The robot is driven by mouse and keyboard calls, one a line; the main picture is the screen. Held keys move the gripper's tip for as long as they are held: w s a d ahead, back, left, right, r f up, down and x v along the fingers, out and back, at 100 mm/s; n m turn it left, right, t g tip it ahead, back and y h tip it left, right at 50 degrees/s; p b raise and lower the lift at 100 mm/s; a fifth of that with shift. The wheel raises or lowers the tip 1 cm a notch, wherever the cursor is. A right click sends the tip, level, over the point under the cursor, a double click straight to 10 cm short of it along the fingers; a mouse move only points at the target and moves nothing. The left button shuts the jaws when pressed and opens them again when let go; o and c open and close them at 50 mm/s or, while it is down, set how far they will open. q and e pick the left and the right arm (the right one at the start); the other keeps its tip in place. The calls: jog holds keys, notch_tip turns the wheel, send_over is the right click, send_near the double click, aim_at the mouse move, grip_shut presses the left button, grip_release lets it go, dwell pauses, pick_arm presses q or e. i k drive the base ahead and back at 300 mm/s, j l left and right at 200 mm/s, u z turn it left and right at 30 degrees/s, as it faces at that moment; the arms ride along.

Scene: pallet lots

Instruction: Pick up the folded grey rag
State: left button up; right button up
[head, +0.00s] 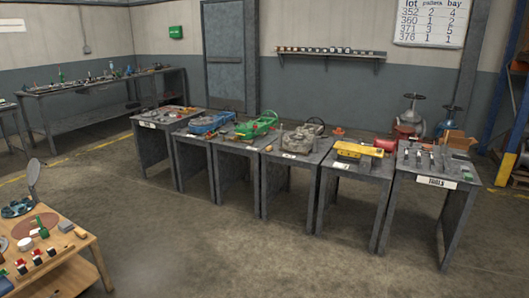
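I cannot make out the folded grey rag for certain. A small grey block-like thing (66,226) lies near the back right edge of the wooden table (88,240) at the lower left; it is too small to tell whether it is folded cloth. Other small things around it include a green bottle (42,229) and a white cup-like thing (25,243). Neither of my grippers is in view.
A row of several grey tables crosses the middle, bearing a blue item (209,122), a green item (257,124), a yellow item (358,150) and tools. The rightmost table has a "TOOLS" label (436,182). The concrete floor (200,240) before them is clear.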

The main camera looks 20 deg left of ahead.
aim_at(66, 226)
jog(key=i+j+u, duration=0.2)
jog(key=i+u, duration=0.7)
jog(key=i+l+u, duration=0.25)
jog(key=i+u, duration=0.7)
jog(key=i+l+u, duration=0.25)
jog(key=i+u, duration=0.2)
jog(key=i, duration=0.15)
jog(key=i+l+u, duration=0.85)
jog(key=i+l, duration=0.1)
